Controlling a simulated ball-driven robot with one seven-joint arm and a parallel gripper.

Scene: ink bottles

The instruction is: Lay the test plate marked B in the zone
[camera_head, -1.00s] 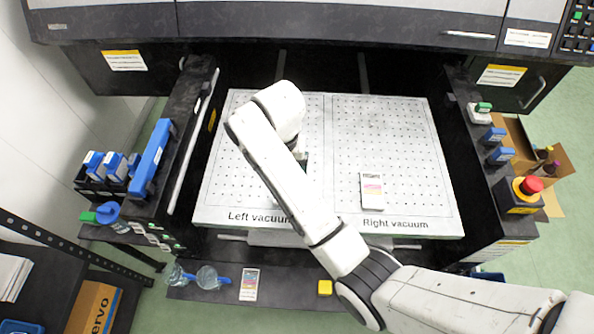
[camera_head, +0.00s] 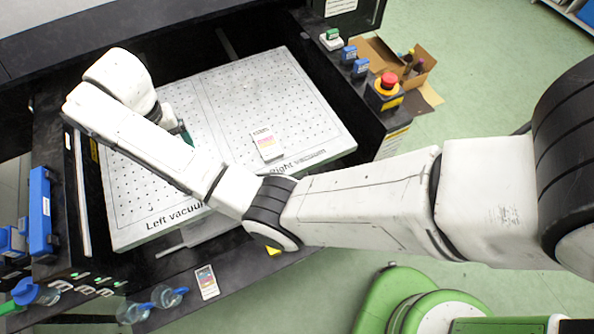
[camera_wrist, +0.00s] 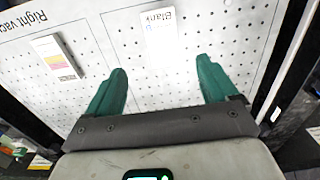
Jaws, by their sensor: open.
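My gripper (camera_wrist: 165,80) is open, its two green fingers apart with nothing between them. In the head view it is mostly hidden by my arm, with a bit of green (camera_head: 186,135) showing over the left part of the perforated board (camera_head: 130,205). In the wrist view a plain white rectangle (camera_wrist: 163,42) with "Blank" at its top lies ahead between the fingers. A white plate with coloured bands (camera_wrist: 57,60) lies to the left; it also shows on the Right vacuum side (camera_head: 267,145). I cannot read a B on either.
Another colour-banded plate (camera_head: 207,282) lies on the front shelf, beside clear blue-ended bottles (camera_head: 168,296). A red emergency button (camera_head: 388,80) and blue bottles (camera_head: 355,60) stand on the right edge. The rest of the board looks clear.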

